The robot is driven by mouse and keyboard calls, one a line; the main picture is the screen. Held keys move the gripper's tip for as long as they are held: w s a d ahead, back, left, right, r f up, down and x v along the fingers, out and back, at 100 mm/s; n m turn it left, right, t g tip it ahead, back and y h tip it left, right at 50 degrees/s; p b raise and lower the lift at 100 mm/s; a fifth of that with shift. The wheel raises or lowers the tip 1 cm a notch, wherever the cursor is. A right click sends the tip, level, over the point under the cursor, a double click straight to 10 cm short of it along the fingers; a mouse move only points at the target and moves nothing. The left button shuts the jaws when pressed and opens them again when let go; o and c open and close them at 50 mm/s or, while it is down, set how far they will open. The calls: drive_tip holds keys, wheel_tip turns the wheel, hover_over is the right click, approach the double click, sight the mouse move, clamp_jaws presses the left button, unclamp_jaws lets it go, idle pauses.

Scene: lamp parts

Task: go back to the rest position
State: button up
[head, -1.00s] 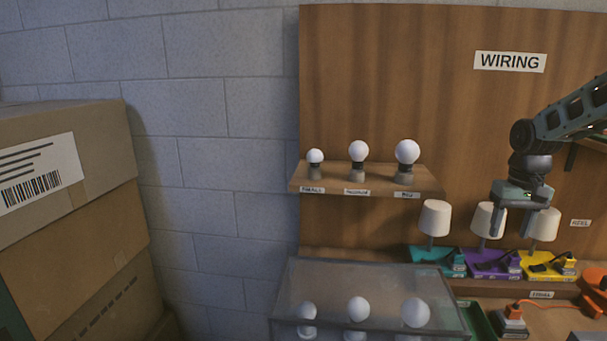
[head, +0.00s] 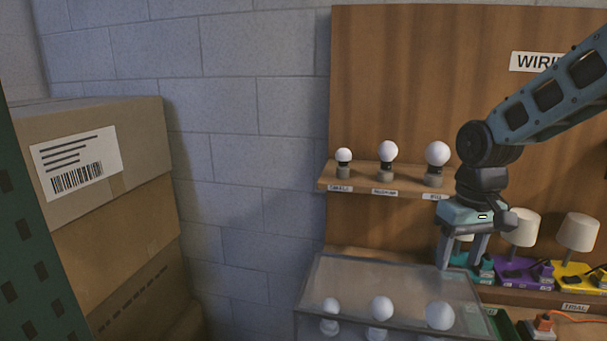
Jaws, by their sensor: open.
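My gripper (head: 460,262) hangs with its fingers pointing down in the head view, in front of the wooden panel (head: 400,70). Its fingers are apart and nothing shows between them. It hides part of the lamp on the teal base (head: 487,268). The purple-base lamp (head: 521,228) and the yellow-base lamp (head: 577,232) stand just to its right. My gripper appears above the right end of a glass-topped case (head: 390,278).
A shelf (head: 360,181) holds three bulbs (head: 388,150) in sockets, left of my gripper. Three white bulbs (head: 440,315) show in the case. Stacked cardboard boxes (head: 110,220) stand at left. An orange plug (head: 543,322) with a cord lies at lower right.

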drive_tip(key=s+a+n, duration=0.3)
drive_tip(key=s+a, duration=0.9)
drive_tip(key=shift+s+a+n, duration=0.15)
drive_tip(key=shift+s+n, duration=0.15)
drive_tip(key=shift+s, duration=0.1)
drive_tip(key=s+a, duration=0.1)
drive_tip(key=s, duration=0.2)
drive_tip(key=s+a+f+n, duration=0.1)
drive_tip(key=s, duration=0.3)
drive_tip(key=s+a+n, duration=0.1)
drive_tip(key=s, duration=0.2)
drive_tip(key=shift+s+f, duration=0.2)
drive_tip(key=shift+s, duration=0.15)
drive_tip(key=shift+c, duration=0.6)
drive_tip(key=shift+s, duration=0.4)
drive_tip(key=shift+c, duration=0.9)
